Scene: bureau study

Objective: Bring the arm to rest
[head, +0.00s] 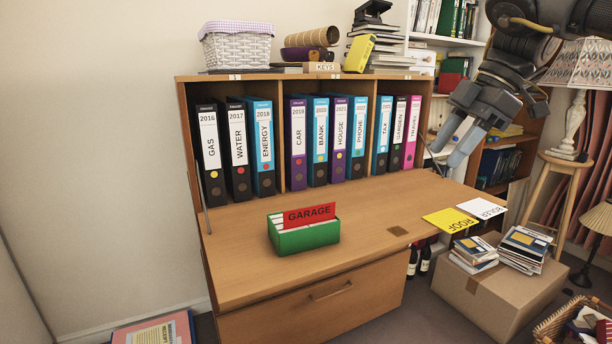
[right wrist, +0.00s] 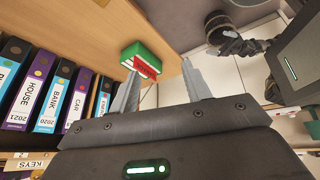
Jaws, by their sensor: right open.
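My right gripper (head: 450,150) comes in from the upper right in the head view. It is open and empty, its fingers pointing down and left, in the air by the right end of the binder row. In the right wrist view its two fingers (right wrist: 160,70) stand apart with nothing held between them. Behind them shows the green card box (right wrist: 144,54), apart from the gripper. In the head view this box (head: 305,237) stands on the desk leaf (head: 240,262) with a red GARAGE card in it. My left gripper does not show in the head view.
Labelled binders (head: 263,150) stand in the bureau's three compartments. Yellow ROOF (head: 450,221) and white (head: 481,208) cards lie at the leaf's right end. A cardboard box (head: 490,290) with stacked cases, a stool (head: 562,180) and a lamp (head: 575,120) stand at right.

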